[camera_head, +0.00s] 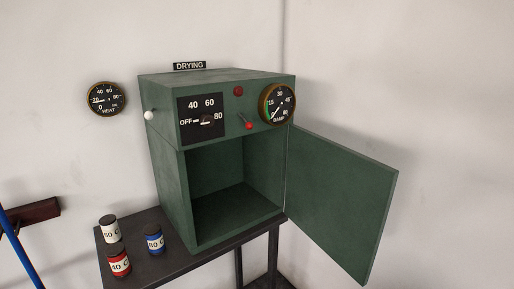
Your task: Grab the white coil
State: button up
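A small white cylinder with a dark top (109,229), its label reading about "60 C", stands upright at the back left of the dark table (181,258). It is the only white one among the labelled cylinders and looks like the white coil. A red cylinder (119,263) marked "40 C" stands just in front of it, and a blue cylinder (154,239) marked "80 C" stands to its right. My gripper is not in view.
A green drying cabinet (170,176) stands on the table, its door (340,200) swung open to the right and its inside empty. A blue bar (20,248) and a dark red-brown block (36,213) show at far left.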

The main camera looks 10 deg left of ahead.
aim_at(108, 223)
jog(key=u, duration=1.75)
jog(key=i+l+u, duration=0.1)
jog(key=i+u, duration=0.15)
jog(key=i, duration=1.6)
